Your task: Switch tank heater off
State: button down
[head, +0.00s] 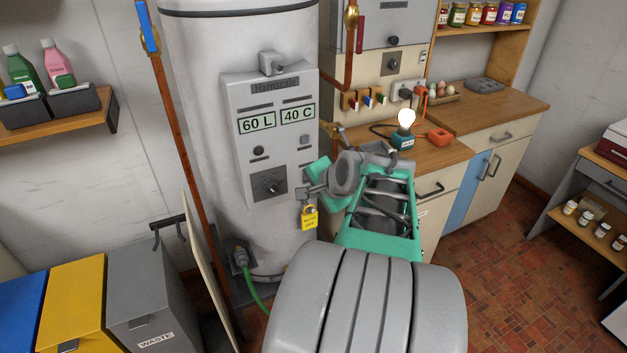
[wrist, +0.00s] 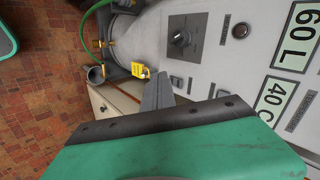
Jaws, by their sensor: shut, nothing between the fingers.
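The tank heater (head: 200,110) is a tall white cylinder with a grey control panel (head: 240,115) showing 60 L and 40 C. A dark rotary knob (head: 268,184) sits on a square plate low on the panel; it also shows in the wrist view (wrist: 181,39). A dark red round lamp (head: 258,151) is above the knob and looks unlit; it also shows in the wrist view (wrist: 240,30). My gripper (head: 302,193) is shut and empty, just right of the knob near the panel's lower right edge. In the wrist view its fingers (wrist: 157,93) are together, apart from the knob.
A yellow tag with padlock (head: 309,217) hangs below my gripper. A copper pipe (head: 178,130) runs left of the tank. A lit bulb on a teal base (head: 403,141) stands on the wooden counter (head: 450,155). Bins (head: 150,290) stand at the lower left.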

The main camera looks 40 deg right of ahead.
jog(key=s+d+m+t+h, duration=0.1)
jog(key=s+d+m, duration=0.1)
jog(key=d, duration=0.3)
jog(key=shift+d+r+m, duration=0.35)
jog(key=shift+r+m, duration=0.05)
jog(key=shift+m, duration=0.3)
jog(key=w+r+p+x, duration=0.1)
jog(key=r+x, duration=0.1)
jog(key=x, duration=1)
jog(key=shift+w+d+f, duration=0.15)
jog(key=shift+w+d, duration=0.2)
jog(key=shift+w, duration=0.25)
